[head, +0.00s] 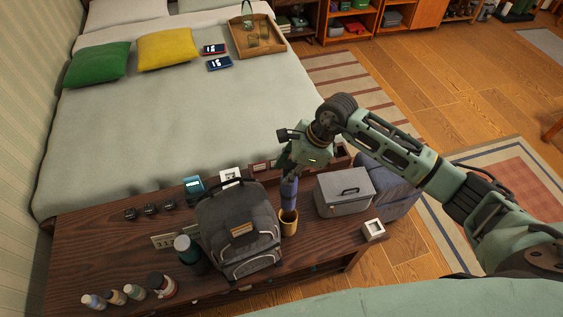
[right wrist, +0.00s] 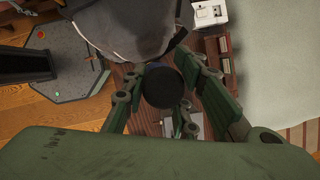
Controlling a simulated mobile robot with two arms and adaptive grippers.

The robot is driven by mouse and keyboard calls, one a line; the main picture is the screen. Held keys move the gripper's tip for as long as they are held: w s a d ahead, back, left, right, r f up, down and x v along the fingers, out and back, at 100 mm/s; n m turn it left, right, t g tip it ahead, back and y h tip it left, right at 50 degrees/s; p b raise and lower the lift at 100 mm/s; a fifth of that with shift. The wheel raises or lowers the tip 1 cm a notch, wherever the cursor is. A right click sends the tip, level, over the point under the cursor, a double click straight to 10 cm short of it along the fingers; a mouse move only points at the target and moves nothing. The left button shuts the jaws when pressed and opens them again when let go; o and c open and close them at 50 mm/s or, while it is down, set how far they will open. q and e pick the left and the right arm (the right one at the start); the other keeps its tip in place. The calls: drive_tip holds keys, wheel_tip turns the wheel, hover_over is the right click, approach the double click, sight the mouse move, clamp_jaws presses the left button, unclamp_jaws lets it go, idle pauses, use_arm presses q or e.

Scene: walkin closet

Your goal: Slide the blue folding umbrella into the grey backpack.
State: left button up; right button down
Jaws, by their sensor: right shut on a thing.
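The blue folding umbrella (head: 289,193) is upright just right of the backpack, its lower end at the mouth of a tan cup (head: 289,225). I cannot tell whether that end is inside the cup or above it. My right gripper (head: 290,174) is shut on the umbrella's upper part, pointing down. In the right wrist view the umbrella's dark round end (right wrist: 165,87) sits between the fingers. The grey backpack (head: 226,218) stands on the dark wooden bench; part of it also shows in the right wrist view (right wrist: 125,35). Its inside is hidden. My left gripper is not in view.
A grey box with a handle (head: 343,193) stands close right of the cup. A dark bottle (head: 187,250) is left of the backpack, and several small bottles line the front left. A small white frame (head: 373,229) is at the right end. The bed (head: 170,110) lies behind.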

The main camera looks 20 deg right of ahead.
drive_tip(key=shift+f+b, duration=1.25)
drive_tip(key=shift+f, duration=1.1)
drive_tip(key=shift+d, duration=0.15)
drive_tip(key=shift+b, duration=0.7)
drive_tip(key=shift+f+b, duration=0.9)
drive_tip(key=shift+b, duration=0.1)
idle(0.7)
idle(0.7)
drive_tip(key=shift+f+b, duration=0.1)
drive_tip(key=shift+b, duration=0.2)
